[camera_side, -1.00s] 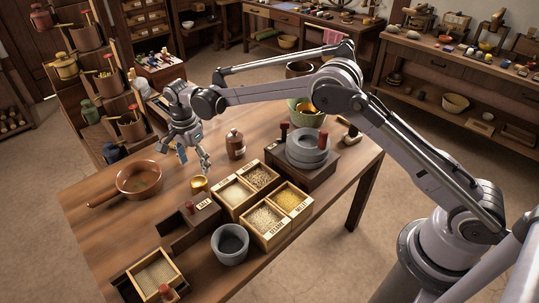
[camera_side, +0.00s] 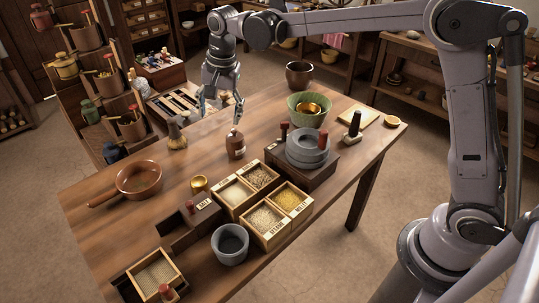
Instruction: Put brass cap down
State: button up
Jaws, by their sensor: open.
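A small round brass piece, which looks like the brass cap (camera_side: 199,184), rests on the wooden table (camera_side: 100,213), between the brown pan and the grain boxes. My gripper (camera_side: 221,113) is open, its fingers spread and pointing down. It appears empty, with nothing between its fingers. It hangs above the back part of the table, up and behind the brown stoppered bottle (camera_side: 236,147) and well apart from the brass cap. I cannot tell the exact height of the fingertips above the table.
A brown pan (camera_side: 139,181) stands left of the cap. Grain boxes (camera_side: 265,222) and a dark salt box (camera_side: 178,228) lie close by. A grey stone quern (camera_side: 307,148), a green bowl (camera_side: 309,122) and a small brush (camera_side: 177,137) stand further back.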

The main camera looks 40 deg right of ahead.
jog(key=s+d+n+t, duration=0.2)
jog(key=s+d+n, duration=0.3)
jog(key=s, duration=0.7)
jog(key=s+d+f+n+t, duration=0.1)
jog(key=s+d+n+t, duration=0.2)
jog(key=s, duration=1)
jog(key=d+n, duration=0.2)
jog(key=d, duration=0.1)
